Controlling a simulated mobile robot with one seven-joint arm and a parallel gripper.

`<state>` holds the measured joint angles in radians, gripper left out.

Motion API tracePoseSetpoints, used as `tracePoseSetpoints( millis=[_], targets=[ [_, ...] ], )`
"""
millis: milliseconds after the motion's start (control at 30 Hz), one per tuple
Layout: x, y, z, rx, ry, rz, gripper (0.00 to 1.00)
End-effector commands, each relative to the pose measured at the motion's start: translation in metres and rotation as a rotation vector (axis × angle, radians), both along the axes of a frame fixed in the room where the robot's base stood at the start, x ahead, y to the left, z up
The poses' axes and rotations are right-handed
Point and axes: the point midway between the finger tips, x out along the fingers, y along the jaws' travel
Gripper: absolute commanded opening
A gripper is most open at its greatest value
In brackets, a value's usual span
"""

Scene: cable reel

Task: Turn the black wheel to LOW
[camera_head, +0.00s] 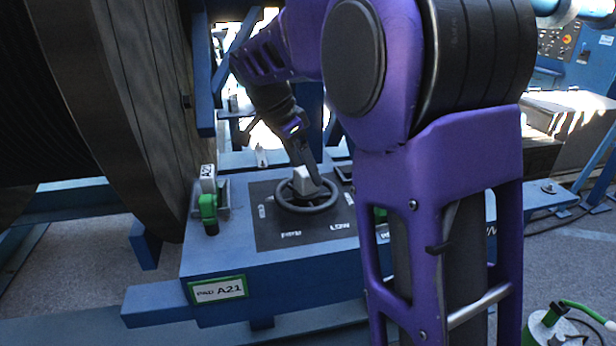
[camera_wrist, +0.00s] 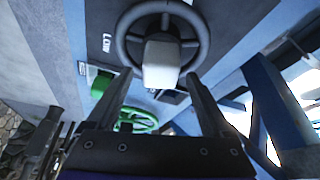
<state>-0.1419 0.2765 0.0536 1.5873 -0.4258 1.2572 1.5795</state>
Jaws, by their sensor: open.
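The black wheel (camera_head: 306,208) lies flat on a dark panel on top of the blue reel base. A pale grey block (camera_head: 304,182) sits over its hub. The word LOW (camera_head: 340,226) is printed at the panel's front right. In the wrist view the wheel (camera_wrist: 121,36) is at the top, with the block (camera_wrist: 162,66) in front of its hub and LOW (camera_wrist: 106,42) to its left. My gripper (camera_head: 311,178) is just over the wheel. In the wrist view its open fingers (camera_wrist: 160,78) stand either side of the block, with gaps visible; contact cannot be told.
A green-handled part (camera_head: 208,207) with an A21 tag stands left of the panel. The big dark reel (camera_head: 140,100) rises at the left. A green wheel (camera_wrist: 138,121) shows below in the wrist view.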

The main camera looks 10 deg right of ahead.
Motion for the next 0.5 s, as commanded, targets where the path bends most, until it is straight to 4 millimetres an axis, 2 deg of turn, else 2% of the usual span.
tracePoseSetpoints(
  millis=[33, 200, 500],
  targets=[
    [0.001, -0.003, -0.008, -0.001, 0.003, 0.0, 0.85],
    [0.003, -0.009, -0.022, -0.001, 0.001, 0.001, 0.85],
    [0.004, -0.01, -0.026, -0.001, -0.001, 0.001, 0.85]
  ],
)
